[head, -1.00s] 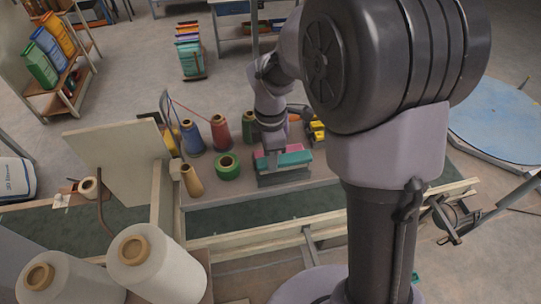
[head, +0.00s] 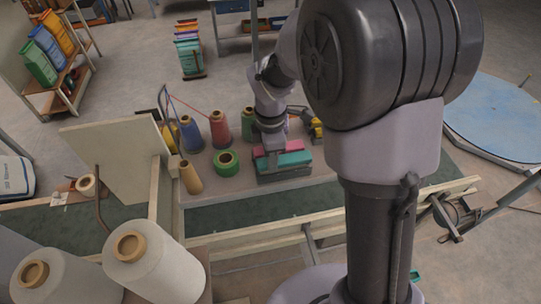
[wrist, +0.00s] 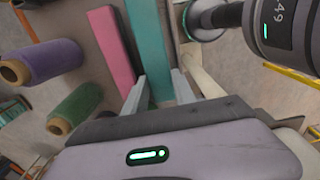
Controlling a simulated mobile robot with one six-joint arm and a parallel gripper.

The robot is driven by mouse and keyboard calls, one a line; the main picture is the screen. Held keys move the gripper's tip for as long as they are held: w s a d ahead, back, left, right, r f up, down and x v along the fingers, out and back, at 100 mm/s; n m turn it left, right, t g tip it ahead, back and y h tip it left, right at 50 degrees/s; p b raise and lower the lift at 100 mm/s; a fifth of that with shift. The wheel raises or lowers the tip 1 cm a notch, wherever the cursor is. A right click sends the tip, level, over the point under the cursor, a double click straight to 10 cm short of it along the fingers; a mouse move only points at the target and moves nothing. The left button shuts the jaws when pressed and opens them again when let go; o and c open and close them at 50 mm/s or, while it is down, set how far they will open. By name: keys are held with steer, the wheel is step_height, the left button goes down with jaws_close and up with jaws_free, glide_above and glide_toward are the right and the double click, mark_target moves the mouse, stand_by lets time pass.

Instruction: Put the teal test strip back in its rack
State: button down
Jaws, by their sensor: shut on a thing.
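The teal test strip (head: 294,159) is a long flat bar. In the wrist view the teal strip (wrist: 146,38) runs between the two fingers of my gripper (wrist: 160,88), which is shut on it. In the head view my gripper (head: 272,148) is over the grey rack (head: 285,173) on the bench, and the teal strip shows at the rack's top. I cannot tell whether the strip is seated or just above its place.
Red (head: 220,130) and blue (head: 191,135) thread cones stand behind. A yellow item (head: 316,128) lies behind the rack to the right.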

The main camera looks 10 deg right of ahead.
steer(key=shift+f+b, duration=0.8)
steer(key=shift+f, duration=0.45)
steer(key=c, duration=0.9)
jaws_free()
steer(key=shift+c, duration=0.2)
step_height(320, 180, up, 18)
steer(key=f+p, duration=0.1)
steer(key=p, duration=0.1)
steer(key=s+f+m+t+b, duration=0.2)
steer(key=s+f+m+b, duration=0.4)
steer(key=f+b, duration=0.4)
steer(key=s+f+m+t+y+b, duration=0.1)
steer(key=s+f+m+t+b, duration=0.1)
steer(key=s+f+m+b, duration=0.4)
steer(key=s+f+m+t+y+b, duration=0.1)
steer(key=s+f+m+b, duration=0.6)
steer(key=f+m+b, duration=0.3)
step_height(320, 180, down, 4)
steer(key=b, duration=0.6)
steer(key=shift+r+t, duration=0.15)
steer(key=shift+t, duration=0.25)
